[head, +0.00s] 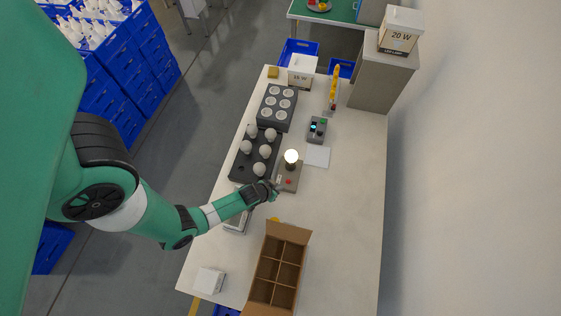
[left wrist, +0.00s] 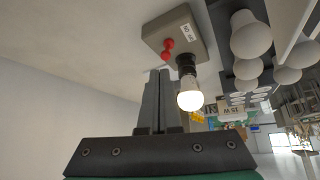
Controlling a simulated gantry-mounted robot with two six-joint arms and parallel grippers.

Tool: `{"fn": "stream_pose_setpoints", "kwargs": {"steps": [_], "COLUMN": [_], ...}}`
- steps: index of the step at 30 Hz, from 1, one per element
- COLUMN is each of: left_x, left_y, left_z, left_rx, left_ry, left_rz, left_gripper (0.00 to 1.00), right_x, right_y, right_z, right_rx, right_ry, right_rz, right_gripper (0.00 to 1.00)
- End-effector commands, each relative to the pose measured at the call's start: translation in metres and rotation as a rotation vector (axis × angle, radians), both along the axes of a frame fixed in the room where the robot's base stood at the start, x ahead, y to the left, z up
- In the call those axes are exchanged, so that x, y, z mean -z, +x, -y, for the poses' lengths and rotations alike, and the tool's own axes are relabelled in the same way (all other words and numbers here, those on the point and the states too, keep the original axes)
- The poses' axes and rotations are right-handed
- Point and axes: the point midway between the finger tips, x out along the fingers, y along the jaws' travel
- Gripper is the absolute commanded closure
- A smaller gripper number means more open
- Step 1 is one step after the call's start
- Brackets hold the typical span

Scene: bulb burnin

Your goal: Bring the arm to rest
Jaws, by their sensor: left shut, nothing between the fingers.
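My left arm (head: 150,213) comes in from the left and reaches over the table. Its gripper (head: 275,189) is shut and empty, beside a grey test base (head: 289,184) with a red button. In the left wrist view the two fingers (left wrist: 160,76) lie together, near the base (left wrist: 183,30) and its red button (left wrist: 168,44). A lit bulb (head: 291,156) stands in the socket on the base. It also glows in the left wrist view (left wrist: 190,96), to the right of the fingertips. My right gripper is not in view.
The white table (head: 345,225) holds a dark tray (head: 238,172) of bulbs, a grey block with round sockets (head: 277,108), a small control box (head: 317,130) and an open divided cardboard box (head: 303,232). The table's right side is mostly clear. Blue crates (head: 125,90) stand at left.

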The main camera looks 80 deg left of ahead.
Motion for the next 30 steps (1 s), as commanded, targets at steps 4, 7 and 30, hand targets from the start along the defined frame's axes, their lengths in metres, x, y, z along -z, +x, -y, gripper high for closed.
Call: {"fn": "stream_pose_setpoints", "kwargs": {"steps": [4,7,30], "left_x": [0.001,0.001,-0.216], "left_y": [0.000,0.000,0.248], "left_z": [0.000,0.000,0.007], "left_rx": [0.000,0.000,0.228], "left_ry": [0.000,0.000,0.181], "left_rz": [0.000,0.000,0.490], "left_gripper": [1.00,1.00,1.00], "right_x": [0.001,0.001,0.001], "right_y": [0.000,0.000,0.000], "right_z": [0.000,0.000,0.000], "right_rx": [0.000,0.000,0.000], "right_ry": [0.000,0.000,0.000], "right_rz": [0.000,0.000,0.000], "right_gripper": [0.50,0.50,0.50]}}
